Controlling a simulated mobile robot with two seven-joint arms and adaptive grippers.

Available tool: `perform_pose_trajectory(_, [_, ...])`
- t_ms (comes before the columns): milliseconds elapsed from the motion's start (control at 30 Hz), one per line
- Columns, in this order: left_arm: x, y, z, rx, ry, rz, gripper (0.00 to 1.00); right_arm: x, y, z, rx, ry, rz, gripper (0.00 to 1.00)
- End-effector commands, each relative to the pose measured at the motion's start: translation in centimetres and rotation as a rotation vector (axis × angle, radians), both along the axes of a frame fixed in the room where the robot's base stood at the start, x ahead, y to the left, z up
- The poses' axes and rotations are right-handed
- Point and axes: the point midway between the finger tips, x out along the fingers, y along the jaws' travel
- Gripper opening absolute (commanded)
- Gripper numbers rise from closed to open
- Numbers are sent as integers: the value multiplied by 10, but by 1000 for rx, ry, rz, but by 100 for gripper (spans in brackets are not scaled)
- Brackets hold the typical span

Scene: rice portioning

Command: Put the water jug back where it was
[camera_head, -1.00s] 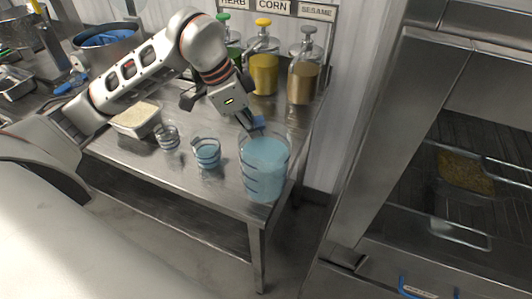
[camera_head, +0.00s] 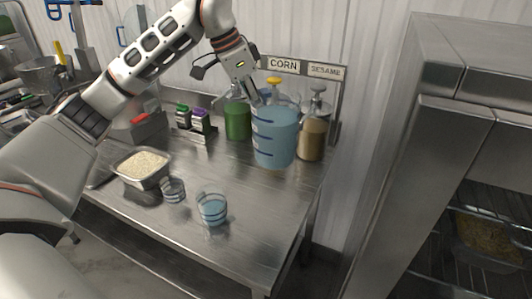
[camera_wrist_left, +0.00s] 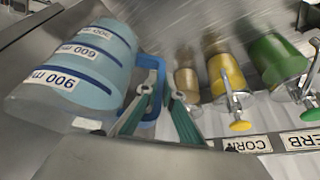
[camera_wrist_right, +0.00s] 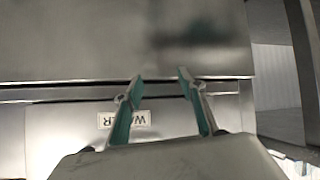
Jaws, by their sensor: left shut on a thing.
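The water jug (camera_head: 275,140) is a clear measuring jug with pale blue water and blue marks. In the head view it is at the back right of the steel table, roughly upright, in front of the dispensers. My left gripper (camera_head: 253,97) is shut on its blue handle, which shows in the left wrist view (camera_wrist_left: 153,82) beside the jug body (camera_wrist_left: 72,72). I cannot tell whether the jug's base touches the table. My right gripper (camera_wrist_right: 158,76) is open and empty in the right wrist view; it is out of the head view.
Behind the jug stand green (camera_head: 238,122) and sesame (camera_head: 313,138) dispensers; the corn one is mostly hidden. A rice tray (camera_head: 152,181), a small clear cup (camera_head: 173,191) and a cup with blue water (camera_head: 212,211) stand nearer. The table's front right (camera_head: 262,215) is clear.

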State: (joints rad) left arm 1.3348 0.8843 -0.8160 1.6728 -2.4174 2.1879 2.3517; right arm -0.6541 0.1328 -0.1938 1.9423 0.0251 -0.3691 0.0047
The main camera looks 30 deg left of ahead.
Motion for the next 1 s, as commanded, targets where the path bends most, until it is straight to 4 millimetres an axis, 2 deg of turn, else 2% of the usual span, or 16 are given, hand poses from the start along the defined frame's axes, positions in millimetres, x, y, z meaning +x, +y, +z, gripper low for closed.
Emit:
perform_pose_trajectory(167, [-1,-1,-25,-2,3,-1,0,0,0,0,1,1,-1,40])
perform_pose_trajectory(700, [-1,-1,-133,-2,1,0,0,-3,-5,-4,-9,19,-8,40])
perform_pose_trajectory(833, [0,0,-149,-2,-2,1,0,-4,-6,-5,-11,24,-11,40])
perform_pose_trajectory(1000, [1,0,-158,-2,-4,0,0,-4,-7,-4,-10,25,-14,40])
